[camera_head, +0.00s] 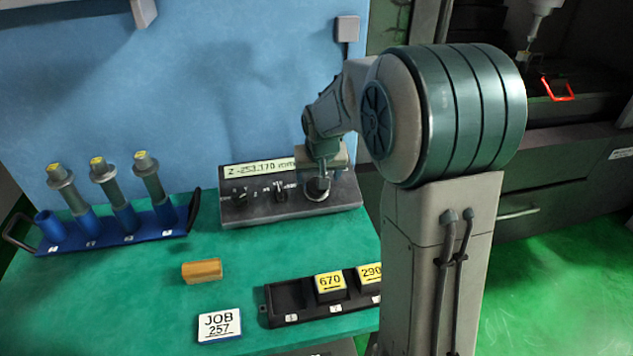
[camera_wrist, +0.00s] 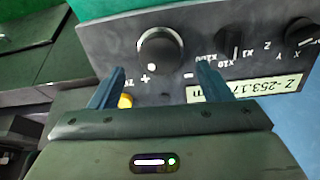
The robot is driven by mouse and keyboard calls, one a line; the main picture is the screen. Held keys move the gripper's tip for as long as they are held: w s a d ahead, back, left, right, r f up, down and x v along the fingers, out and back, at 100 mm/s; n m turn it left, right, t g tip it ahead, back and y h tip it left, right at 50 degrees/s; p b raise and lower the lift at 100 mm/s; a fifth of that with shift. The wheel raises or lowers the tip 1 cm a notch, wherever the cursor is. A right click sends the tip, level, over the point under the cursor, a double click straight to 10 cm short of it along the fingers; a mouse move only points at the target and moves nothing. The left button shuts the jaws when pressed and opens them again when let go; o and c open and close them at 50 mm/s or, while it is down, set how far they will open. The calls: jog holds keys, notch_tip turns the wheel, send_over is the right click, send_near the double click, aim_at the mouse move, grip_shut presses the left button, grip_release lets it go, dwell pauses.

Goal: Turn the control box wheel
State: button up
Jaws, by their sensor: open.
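The control box (camera_head: 268,213) is a dark grey unit with a lit display reading Z -253.170 and several knobs. It stands at the back of the green table against the blue wall. Its wheel (camera_wrist: 167,49) is a round black knob with a white dot, marked plus and minus, at the right end of the box. The wheel also shows in the head view (camera_head: 317,189), partly hidden under my gripper (camera_head: 322,172). In the wrist view my gripper (camera_wrist: 156,80) is open. Its two blue fingers point at the wheel, one toward each side, with nothing between the tips.
A blue rack (camera_head: 105,232) with several cylindrical holders stands at the left. A wooden block (camera_head: 202,271), a JOB 257 card (camera_head: 219,325) and a black tray (camera_head: 285,297) with yellow-labelled blocks lie in front. Two smaller knobs (camera_wrist: 229,40) sit beside the wheel.

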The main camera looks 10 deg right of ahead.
jog(key=shift+x, duration=2.55)
jog(key=shift+a, duration=0.1)
jog(key=c, duration=1)
